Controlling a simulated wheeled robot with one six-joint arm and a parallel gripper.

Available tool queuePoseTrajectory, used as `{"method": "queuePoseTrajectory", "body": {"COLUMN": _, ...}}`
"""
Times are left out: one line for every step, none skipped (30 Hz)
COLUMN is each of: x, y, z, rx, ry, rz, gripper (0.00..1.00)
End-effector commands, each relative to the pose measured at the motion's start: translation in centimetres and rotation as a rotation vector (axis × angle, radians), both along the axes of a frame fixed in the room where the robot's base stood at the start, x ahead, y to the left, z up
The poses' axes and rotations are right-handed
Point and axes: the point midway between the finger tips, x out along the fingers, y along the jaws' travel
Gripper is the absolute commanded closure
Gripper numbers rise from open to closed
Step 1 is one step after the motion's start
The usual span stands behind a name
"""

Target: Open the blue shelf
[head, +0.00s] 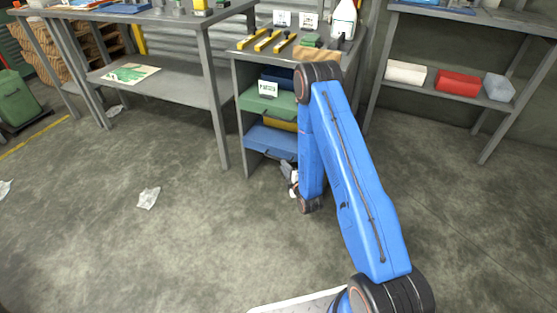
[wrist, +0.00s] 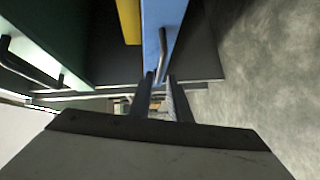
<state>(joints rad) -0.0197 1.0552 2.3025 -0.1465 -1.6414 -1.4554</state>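The blue shelf (head: 268,139) is the lowest coloured drawer in the grey cabinet, sticking out a little at its front in the head view. In the wrist view its blue front (wrist: 161,18) is at top centre, with a metal bar handle (wrist: 163,57). My gripper (wrist: 160,80) is open, its two dark fingers apart, with the lower end of the handle in line with the gap between them. I cannot tell whether they touch it. In the head view my gripper (head: 290,178) is low in front of the cabinet, partly hidden by my blue arm.
A green drawer (head: 267,102) and a yellow one (head: 283,125) are above the blue shelf. The green one's handle (wrist: 30,62) is at left in the wrist view. A workbench (head: 215,80) stands left, a rack (head: 440,78) right. Crumpled paper (head: 148,198) lies on otherwise open floor.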

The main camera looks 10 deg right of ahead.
Motion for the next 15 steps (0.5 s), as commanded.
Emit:
{"method": "queuePoseTrajectory", "body": {"x": 1.0, "y": 0.2, "z": -0.1, "rx": 0.000, "ry": -0.003, "rz": 0.000, "gripper": 0.83}}
{"method": "queuePoseTrajectory", "body": {"x": 1.5, "y": 0.2, "z": -0.2, "rx": 0.000, "ry": -0.002, "rz": 0.000, "gripper": 0.83}}
{"method": "queuePoseTrajectory", "body": {"x": 2.2, "y": 0.4, "z": -0.2, "rx": 0.000, "ry": -0.003, "rz": 0.000, "gripper": 0.83}}
{"method": "queuePoseTrajectory", "body": {"x": 2.7, "y": 0.4, "z": -0.4, "rx": 0.000, "ry": -0.002, "rz": 0.000, "gripper": 0.83}}
{"method": "queuePoseTrajectory", "body": {"x": 3.2, "y": 0.5, "z": -0.5, "rx": 0.001, "ry": -0.002, "rz": 0.000, "gripper": 0.83}}
{"method": "queuePoseTrajectory", "body": {"x": 3.8, "y": 0.7, "z": -0.5, "rx": 0.001, "ry": -0.002, "rz": 0.001, "gripper": 0.83}}
{"method": "queuePoseTrajectory", "body": {"x": 4.2, "y": 0.7, "z": -0.6, "rx": 0.001, "ry": -0.001, "rz": 0.001, "gripper": 0.83}}
{"method": "queuePoseTrajectory", "body": {"x": 4.7, "y": 0.8, "z": -0.7, "rx": 0.001, "ry": -0.001, "rz": 0.001, "gripper": 0.83}}
{"method": "queuePoseTrajectory", "body": {"x": 5.3, "y": 0.9, "z": -0.7, "rx": 0.001, "ry": -0.002, "rz": 0.001, "gripper": 0.83}}
{"method": "queuePoseTrajectory", "body": {"x": 5.6, "y": 1.0, "z": -0.8, "rx": 0.001, "ry": -0.001, "rz": 0.001, "gripper": 0.83}}
{"method": "queuePoseTrajectory", "body": {"x": 5.9, "y": 1.1, "z": -0.9, "rx": 0.001, "ry": 0.000, "rz": 0.001, "gripper": 0.83}}
{"method": "queuePoseTrajectory", "body": {"x": 6.4, "y": 1.1, "z": -1.0, "rx": 0.001, "ry": -0.001, "rz": 0.001, "gripper": 0.83}}
{"method": "queuePoseTrajectory", "body": {"x": 6.6, "y": 1.2, "z": -1.0, "rx": 0.001, "ry": -0.001, "rz": 0.001, "gripper": 0.83}}
{"method": "queuePoseTrajectory", "body": {"x": 6.9, "y": 1.2, "z": -1.0, "rx": 0.001, "ry": 0.000, "rz": 0.001, "gripper": 0.83}}
{"method": "queuePoseTrajectory", "body": {"x": 7.1, "y": 1.3, "z": -1.1, "rx": 0.001, "ry": 0.000, "rz": 0.001, "gripper": 0.83}}
